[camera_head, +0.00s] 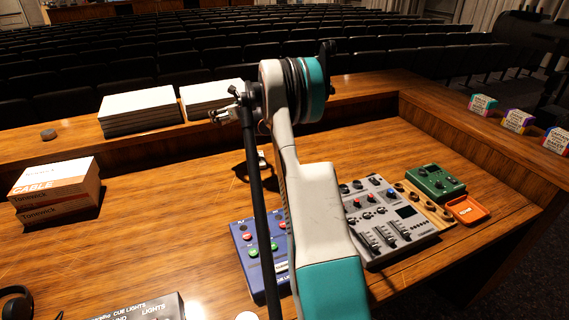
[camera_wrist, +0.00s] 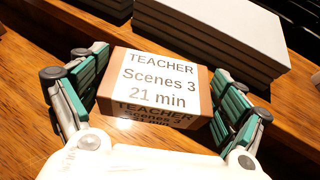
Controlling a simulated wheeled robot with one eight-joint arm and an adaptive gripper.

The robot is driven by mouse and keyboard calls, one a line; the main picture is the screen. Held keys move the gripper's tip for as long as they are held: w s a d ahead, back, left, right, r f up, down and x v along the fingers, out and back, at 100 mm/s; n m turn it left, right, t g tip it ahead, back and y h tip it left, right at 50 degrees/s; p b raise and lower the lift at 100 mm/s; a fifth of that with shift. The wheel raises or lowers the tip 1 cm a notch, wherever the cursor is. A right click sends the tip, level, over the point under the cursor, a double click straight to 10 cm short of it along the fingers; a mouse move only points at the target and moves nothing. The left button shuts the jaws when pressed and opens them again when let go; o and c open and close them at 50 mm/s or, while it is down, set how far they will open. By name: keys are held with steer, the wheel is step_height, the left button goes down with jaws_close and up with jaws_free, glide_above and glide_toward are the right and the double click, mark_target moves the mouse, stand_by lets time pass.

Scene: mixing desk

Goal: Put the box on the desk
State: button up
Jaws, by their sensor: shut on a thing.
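A small brown box (camera_wrist: 155,105) with a white label reading "TEACHER Scenes 3 21 min" sits between the green-padded fingers of my gripper (camera_wrist: 155,82) in the wrist view. The fingers are shut on its left and right sides. Whether the box touches the wood below cannot be told. In the head view my arm hides the box and most of my gripper. The wooden desk (camera_head: 130,230) spreads under my arm.
White stacks (camera_head: 138,111) stand on the raised back ledge. Orange-and-white boxes (camera_head: 57,190) are at left. A blue pedal (camera_head: 246,252), a grey mixer (camera_head: 385,215) and a green pedal (camera_head: 435,183) stand at right. Small colourful boxes (camera_head: 517,121) line the right ledge. The left-middle desk is clear.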

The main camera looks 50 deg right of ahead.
mark_target(232, 161)
step_height(232, 161, down, 20)
steer(key=b, duration=0.6)
steer(key=shift+f, duration=0.1)
steer(key=o, duration=0.9)
steer(key=shift+s+r, duration=0.25)
steer(key=p+v, duration=0.3)
steer(key=v, duration=0.8)
steer(key=shift+s+r, duration=0.1)
steer(key=shift+s, duration=0.1)
